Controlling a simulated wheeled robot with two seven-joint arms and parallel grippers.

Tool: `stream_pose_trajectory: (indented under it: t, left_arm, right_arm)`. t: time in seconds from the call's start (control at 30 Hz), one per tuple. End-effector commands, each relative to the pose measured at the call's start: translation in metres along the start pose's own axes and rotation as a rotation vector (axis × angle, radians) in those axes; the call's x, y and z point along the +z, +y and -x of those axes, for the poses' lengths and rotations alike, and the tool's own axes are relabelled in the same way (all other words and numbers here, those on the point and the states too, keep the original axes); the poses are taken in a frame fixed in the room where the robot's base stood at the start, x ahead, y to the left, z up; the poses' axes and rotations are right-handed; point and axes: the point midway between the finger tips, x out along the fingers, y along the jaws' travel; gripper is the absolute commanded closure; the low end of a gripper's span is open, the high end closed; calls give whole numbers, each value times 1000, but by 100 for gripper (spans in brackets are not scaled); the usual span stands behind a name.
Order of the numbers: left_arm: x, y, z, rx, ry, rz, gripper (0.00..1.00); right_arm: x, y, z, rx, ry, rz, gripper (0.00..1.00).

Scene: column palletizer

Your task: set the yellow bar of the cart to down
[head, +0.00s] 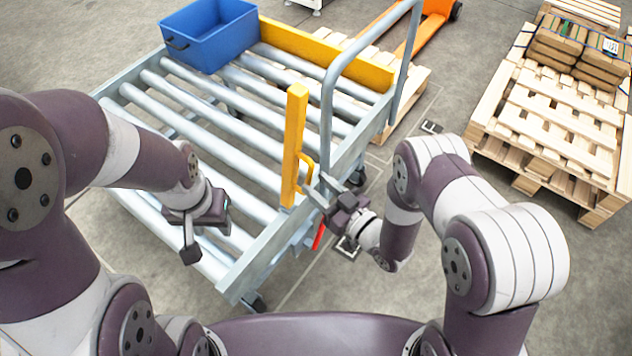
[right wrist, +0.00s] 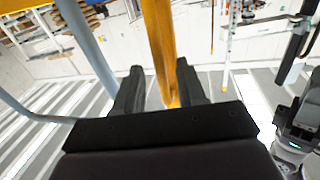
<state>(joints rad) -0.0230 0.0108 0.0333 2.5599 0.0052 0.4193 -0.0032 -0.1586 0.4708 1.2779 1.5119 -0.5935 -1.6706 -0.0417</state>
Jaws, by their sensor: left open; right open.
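The grey roller cart (head: 232,268) stands in front of me. Its yellow bar (head: 295,140) stands upright at the near right side, with a small yellow handle (head: 307,172) low on its right face. My right gripper (head: 318,190) is open beside the bar's lower part, close to the handle. In the right wrist view the yellow bar (right wrist: 158,40) rises between the two open fingers; I cannot tell whether they touch it. My left gripper (head: 205,226) is open and empty above the rollers at the cart's near left.
A blue bin (head: 212,38) sits on the cart's far left rollers. A yellow board (head: 325,55) closes the far end. A grey tube handle (head: 327,110) rises just beyond the bar. A wooden pallet (head: 550,125) with brown boxes (head: 575,50) stands right. An orange pallet truck (head: 425,25) is behind.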

Motion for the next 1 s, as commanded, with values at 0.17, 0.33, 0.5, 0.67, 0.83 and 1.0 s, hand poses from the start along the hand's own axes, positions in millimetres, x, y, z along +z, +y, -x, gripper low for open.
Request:
stream_pose_trajectory:
  t: [0.17,0.33,0.5,0.67,0.83,1.0]
  left_arm:
    - [0,0,0,0,0,0,55]
    - [0,0,0,0,0,0,55]
    - [0,0,0,0,0,0,55]
    - [0,0,0,0,0,0,55]
    - [0,0,3,0,0,0,55]
    - [-2,0,15,0,0,0,55]
  right_arm:
    - [0,0,-14,0,0,-1,60]
    - [0,0,-15,1,0,-1,60]
    - [0,0,-15,1,-1,-1,86]
    - [0,0,-15,1,-1,-1,100]
    - [-2,0,-16,1,-9,1,100]
    - [-10,-2,-24,1,-55,11,100]
